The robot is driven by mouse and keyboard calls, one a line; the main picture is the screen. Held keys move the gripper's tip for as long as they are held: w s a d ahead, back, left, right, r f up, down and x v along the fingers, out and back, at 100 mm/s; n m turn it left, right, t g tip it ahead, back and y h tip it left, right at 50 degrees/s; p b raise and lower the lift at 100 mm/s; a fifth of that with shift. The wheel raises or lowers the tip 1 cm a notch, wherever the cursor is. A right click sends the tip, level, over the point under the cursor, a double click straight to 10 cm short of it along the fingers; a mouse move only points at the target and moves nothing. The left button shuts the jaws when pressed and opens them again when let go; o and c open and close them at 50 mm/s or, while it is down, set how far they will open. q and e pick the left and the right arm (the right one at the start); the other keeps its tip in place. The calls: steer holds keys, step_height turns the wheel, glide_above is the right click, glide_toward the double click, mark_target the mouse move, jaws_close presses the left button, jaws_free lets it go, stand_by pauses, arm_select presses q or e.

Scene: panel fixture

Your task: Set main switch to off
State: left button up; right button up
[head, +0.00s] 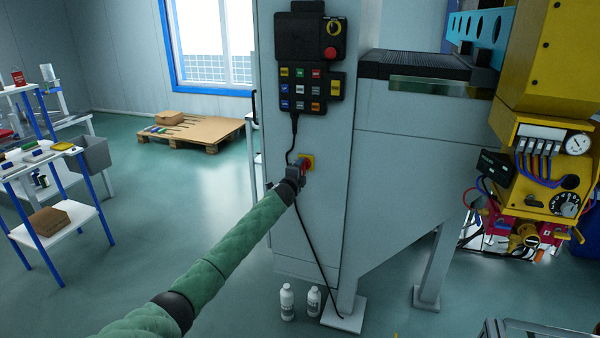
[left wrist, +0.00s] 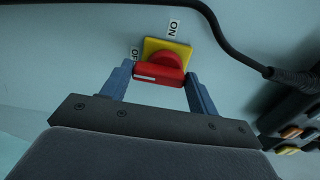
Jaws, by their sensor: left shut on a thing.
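The main switch is a red rotary handle (left wrist: 160,70) on a yellow plate (left wrist: 153,46), fixed to the grey cabinet front. In the left wrist view, the ON label (left wrist: 174,28) is above the plate and the OFF label (left wrist: 135,53) is at its left. The handle lies across the picture, with its white mark at the left end, on the OFF label's side. My left gripper (left wrist: 160,82) is shut on the handle, one finger at each end. In the head view, the gripper (head: 299,170) covers part of the switch (head: 308,162). My right gripper is not in view.
A control pendant (head: 310,62) with buttons hangs above the switch on the cabinet (head: 400,160). Its black cable (head: 308,225) runs down beside my gripper. Two white bottles (head: 287,302) stand on the floor below. Yellow equipment (head: 545,150) stands at the right.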

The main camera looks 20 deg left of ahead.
arm_select(q)
steer(key=shift+f, duration=0.1)
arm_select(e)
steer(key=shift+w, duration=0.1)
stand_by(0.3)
arm_select(q)
steer(key=o, duration=1)
steer(key=shift+a, duration=0.1)
steer(key=shift+s, duration=0.1)
steer(key=s+b, duration=0.1)
steer(key=s, duration=0.6)
steer(key=shift+s+a, duration=0.1)
steer(key=shift+s, duration=0.25)
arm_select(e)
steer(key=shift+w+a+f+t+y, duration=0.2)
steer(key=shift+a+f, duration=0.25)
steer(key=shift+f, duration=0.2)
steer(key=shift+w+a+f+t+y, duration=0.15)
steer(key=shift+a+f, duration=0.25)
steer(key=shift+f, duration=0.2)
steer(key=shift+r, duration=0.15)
arm_select(q)
steer(key=shift+n, duration=0.3)
